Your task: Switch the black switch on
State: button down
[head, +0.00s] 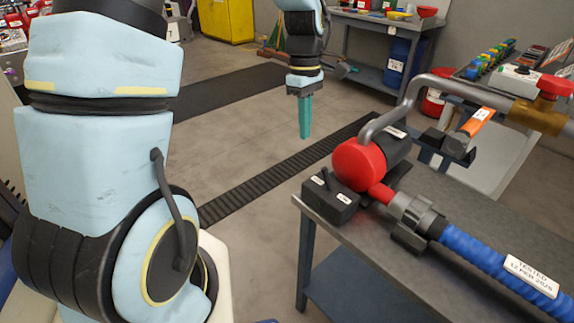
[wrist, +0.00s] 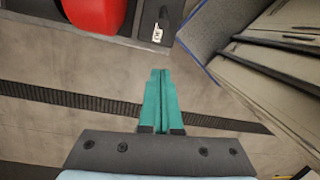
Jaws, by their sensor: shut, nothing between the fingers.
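The black switch (head: 330,195) is a small black box with two white labels and a short dark lever on top. It sits at the near left corner of the grey workbench, beside the red and black pump (head: 360,165). The labels are too small to read surely, and I cannot tell which way the lever lies. In the wrist view the black switch (wrist: 162,22) shows at the top, cut by the frame edge. My gripper (head: 305,135) has teal fingers pressed together, empty, pointing down over the floor left of and beyond the switch. Its fingers also show in the wrist view (wrist: 160,73).
A blue hose (head: 490,262) and a grey pipe (head: 408,100) run from the pump across the workbench (head: 440,200). A red valve handle (head: 556,86) stands at the right. Open floor lies under my gripper, with a dark grating strip (head: 270,172).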

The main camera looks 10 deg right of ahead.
aim_at(327, 180)
jog(key=shift+w+a, duration=0.1)
jog(key=shift+f, duration=0.15)
jog(key=f, duration=0.3)
jog(key=s+f+p, duration=0.1)
jog(key=f, duration=0.2)
jog(key=f+p, duration=0.1)
jog(key=f, duration=0.2)
jog(key=shift+s+f, duration=0.35)
jog(key=shift+f, duration=0.05)
jog(key=shift+s+d+r+p, duration=0.55)
jog(key=shift+s+d+r, duration=0.25)
jog(key=shift+s+d, duration=0.1)
jog(key=shift+s+d+r, duration=0.1)
jog(key=shift+s+d, duration=0.25)
jog(key=shift+s+d, duration=0.1)
